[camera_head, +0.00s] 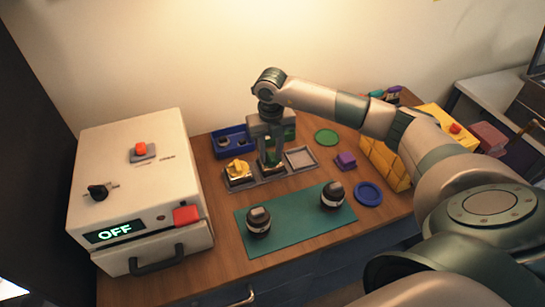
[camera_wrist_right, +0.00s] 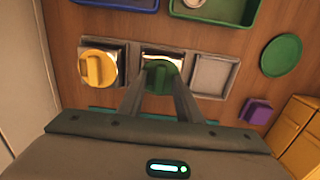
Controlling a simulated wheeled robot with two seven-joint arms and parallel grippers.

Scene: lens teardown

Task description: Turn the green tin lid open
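The green tin (camera_wrist_right: 161,73) sits in the middle place of a grey three-place tray, its green lid facing up. My right gripper (camera_wrist_right: 160,84) reaches down over it, with one finger on each side of the lid. The fingers stand apart and look open, though contact at the tips is hard to judge. In the head view, the right gripper (camera_head: 274,160) points straight down at the tin and hides most of it. My left gripper is not in view.
A yellow-lidded tin (camera_wrist_right: 96,66) stands left of the green one; the right tray place (camera_wrist_right: 211,75) is empty. A blue bin (camera_head: 229,142), a green disc (camera_head: 327,137), a purple block (camera_head: 346,160) and a blue ring (camera_head: 368,193) lie around. Two dark lenses stand on a green mat (camera_head: 293,228).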

